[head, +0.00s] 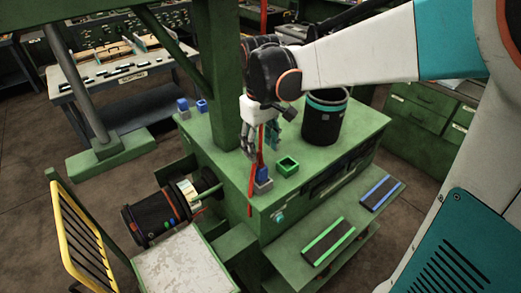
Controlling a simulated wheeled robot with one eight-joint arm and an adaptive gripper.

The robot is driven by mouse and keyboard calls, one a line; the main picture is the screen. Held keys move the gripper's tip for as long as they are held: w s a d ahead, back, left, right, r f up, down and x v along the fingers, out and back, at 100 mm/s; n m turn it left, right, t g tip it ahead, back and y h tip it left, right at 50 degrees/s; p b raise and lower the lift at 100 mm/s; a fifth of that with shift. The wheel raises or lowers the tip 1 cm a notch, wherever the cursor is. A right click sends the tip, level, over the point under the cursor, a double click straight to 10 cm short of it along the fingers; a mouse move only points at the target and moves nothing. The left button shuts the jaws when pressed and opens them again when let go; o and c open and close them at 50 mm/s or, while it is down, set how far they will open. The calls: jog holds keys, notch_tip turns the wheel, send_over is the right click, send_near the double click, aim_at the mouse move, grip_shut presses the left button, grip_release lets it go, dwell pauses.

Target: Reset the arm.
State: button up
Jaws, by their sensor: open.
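My gripper (258,146) is open and empty at the end of my white and teal arm. It points down above the green workbench top, near its front left edge. A small grey block with a blue top (263,177) stands below the fingers at the bench edge. A small green open box (287,166) sits just right of it. I cannot tell the exact height of the fingers above the bench.
A black bin with a teal band (323,116) stands right of my gripper on the green bench (350,128). More blue-topped blocks (183,106) are at the back left. A green post (215,80) rises beside my arm. A yellow rail (82,250) stands lower left.

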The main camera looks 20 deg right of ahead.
jog(key=s+f+m+t+b, duration=0.3)
jog(key=s+f+t+b, duration=0.4)
jog(key=s+f+b, duration=0.8)
notch_tip(320, 180, down, 4)
jog(key=b, duration=0.7)
jog(key=shift+m, duration=0.3)
